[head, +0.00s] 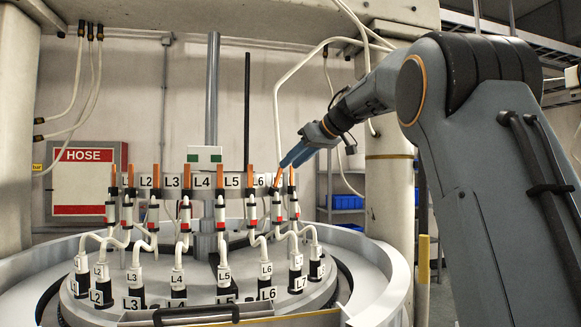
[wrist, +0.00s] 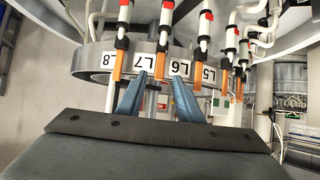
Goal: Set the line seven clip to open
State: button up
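The line seven clip has an orange lever (head: 278,174) above a white, red and black body (head: 277,208). It is second from the right in the row, and its lever leans slightly in the head view. In the wrist view the lever (wrist: 160,67) hangs between the blue fingertips. My gripper (head: 284,162) reaches in from the right at the lever's upper part. In the wrist view my gripper (wrist: 157,76) is open, with a finger on each side and gaps showing. Contact cannot be told. The L7 plate (wrist: 143,60) is behind.
The line eight lever (wrist: 117,67) and line six lever (wrist: 197,78) stand close on either side. White hoses run down to numbered sockets, such as the L7 socket (head: 296,283), on the round table. A HOSE cabinet (head: 84,180) hangs on the back wall.

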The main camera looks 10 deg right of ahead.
jog(key=shift+f, duration=0.2)
jog(key=c, duration=0.6)
jog(key=s+a+f+n+y+b, duration=0.1)
jog(key=f+n, duration=0.1)
jog(key=s+a+f+n+y+b, duration=0.1)
jog(key=f+n+y, duration=0.1)
jog(key=n, duration=0.1)
jog(key=s+a+f+n+y+b, duration=0.1)
jog(key=f+n+b, duration=0.1)
jog(key=shift+a+n, duration=0.2)
jog(key=shift+n, duration=0.1)
grip_shut()
jog(key=n+t+y+b, duration=0.2)
jog(key=n+t+b, duration=0.5)
jog(key=n+t, duration=0.25)
send_near(280, 174)
jog(key=shift+n, duration=0.45)
jog(key=p+x, duration=0.6)
jog(key=p, duration=0.1)
jog(key=shift+w+a+r, duration=0.1)
jog(key=shift+a+r, duration=0.05)
